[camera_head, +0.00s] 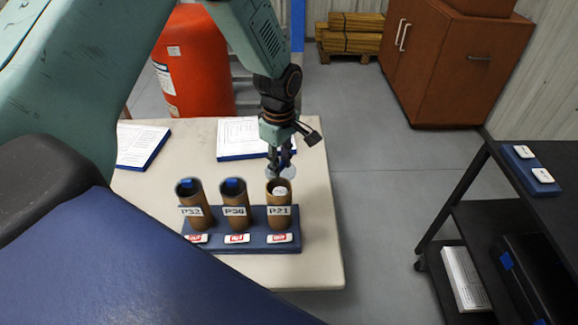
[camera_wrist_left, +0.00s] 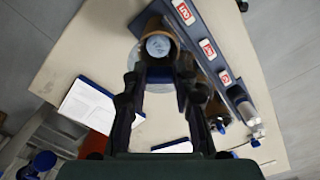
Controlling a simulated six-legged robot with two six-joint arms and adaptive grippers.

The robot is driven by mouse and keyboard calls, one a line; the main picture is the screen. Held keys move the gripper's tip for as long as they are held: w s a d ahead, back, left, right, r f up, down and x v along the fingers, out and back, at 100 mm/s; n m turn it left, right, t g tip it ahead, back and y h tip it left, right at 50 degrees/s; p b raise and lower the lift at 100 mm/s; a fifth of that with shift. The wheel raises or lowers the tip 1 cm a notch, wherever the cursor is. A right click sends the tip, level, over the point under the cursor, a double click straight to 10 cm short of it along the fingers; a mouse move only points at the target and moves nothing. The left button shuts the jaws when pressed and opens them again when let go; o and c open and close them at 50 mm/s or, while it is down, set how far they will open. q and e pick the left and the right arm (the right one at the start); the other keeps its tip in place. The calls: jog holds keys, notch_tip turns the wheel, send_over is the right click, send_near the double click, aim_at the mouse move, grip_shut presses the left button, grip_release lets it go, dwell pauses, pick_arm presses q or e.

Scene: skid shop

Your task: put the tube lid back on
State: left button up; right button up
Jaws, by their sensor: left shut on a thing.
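Three brown cardboard tubes stand upright in a blue rack (camera_head: 232,246): P52 (camera_head: 190,218), P36 (camera_head: 235,218) and P21 (camera_head: 279,218). My left gripper (camera_head: 281,165) is just behind and above P21's mouth. It is shut on a pale grey, disc-like lid (camera_head: 290,174), partly hidden by the fingers. The lid looks apart from the tube, though the exact gap is unclear. My right gripper is not in view.
Small white tags with red marks (camera_head: 237,239) line the rack's front. Two blue-edged document boards (camera_head: 240,138) (camera_head: 140,145) lie on the cream table (camera_head: 322,240). A red drum (camera_head: 195,65) stands behind it. A dark cart (camera_head: 480,215) stands right, across a floor gap.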

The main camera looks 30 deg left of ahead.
pick_arm(q)
jog(key=shift+w+a+r+n, duration=0.15)
jog(key=shift+a+n, duration=0.35)
jog(key=shift+n, duration=0.4)
jog(key=shift+f+b, duration=0.4)
jog(key=shift+f, duration=0.1)
notch_tip(320, 180, down, 3)
jog(key=b, duration=0.3)
jog(key=shift+f+b, duration=0.7)
jog(key=shift+f, duration=0.55)
jog(key=shift+r+p, duration=0.1)
jog(key=shift+p, duration=0.3)
jog(key=shift+f+p, duration=0.2)
jog(key=shift+p, duration=0.7)
dwell(0.7)
